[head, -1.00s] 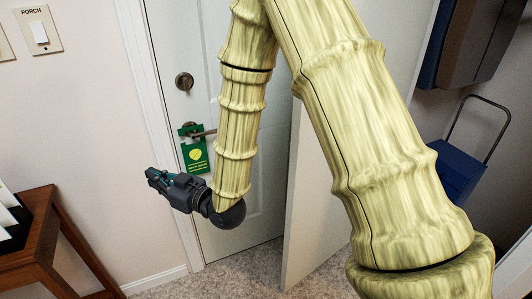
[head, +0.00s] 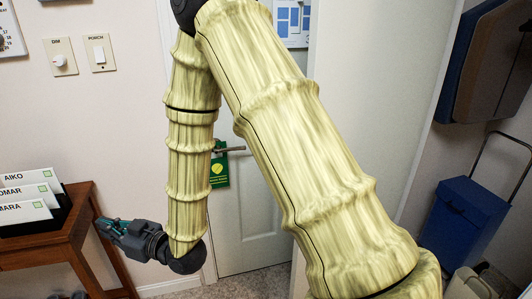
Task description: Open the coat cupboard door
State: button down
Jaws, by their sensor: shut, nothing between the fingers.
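A white door (head: 250,215) with a lever handle (head: 232,150) stands behind my arm and looks closed. A green tag (head: 219,170) hangs from the lever. A second pale panel (head: 375,75), perhaps a door standing open, rises to the right of it. No label shows which is the coat cupboard door. My gripper (head: 104,227) is shut and empty. It points left, low in front of the wall and beside the wooden table, away from both doors. My arm hides part of the white door.
A wooden table (head: 75,238) at left bears name cards (head: 25,195). Wall switches (head: 98,53) are above. At right are a blue wheeled bin or cart (head: 462,215) and a brown and blue wall-mounted unit (head: 490,60). Speckled floor shows below the white door.

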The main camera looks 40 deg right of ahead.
aim_at(375, 65)
jog(key=k, duration=0.7)
jog(key=z, duration=1.45)
jog(key=i, duration=0.5)
jog(key=u, duration=0.05)
